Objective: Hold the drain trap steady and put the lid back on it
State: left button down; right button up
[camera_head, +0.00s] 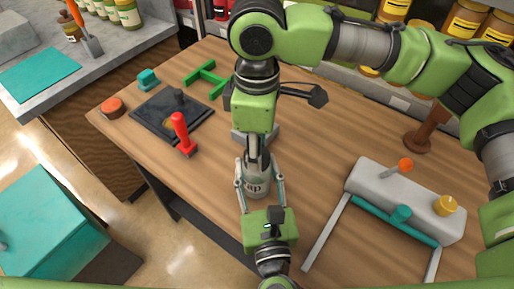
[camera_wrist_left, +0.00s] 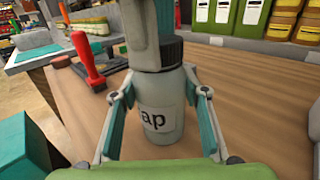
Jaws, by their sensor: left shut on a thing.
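The drain trap (camera_head: 257,187) is a grey cylinder marked "ap" in the part that shows; it stands upright on the wooden table. My left gripper (camera_head: 260,188) is shut on it from the near side, one finger on each flank, also in the left wrist view (camera_wrist_left: 160,105). The dark ribbed lid (camera_wrist_left: 174,54) is at the top of the trap; whether it is fully seated is unclear. My right gripper (camera_head: 257,150) points down from above at the lid. One finger covers the lid's near left side; the far finger's contact is hidden.
A red-handled tool (camera_head: 181,134) and a black tray (camera_head: 157,117) lie to the left. A green bracket (camera_head: 207,79) is behind. A grey block with teal bar (camera_head: 395,195) stands at right. The table between trap and block is clear.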

jog(key=m, duration=0.5)
jog(key=o, duration=1.3)
notch_tip(320, 180, up, 12)
pick_arm(q)
jog(key=c, duration=1.1)
grip_release()
jog(key=shift+s, duration=0.1)
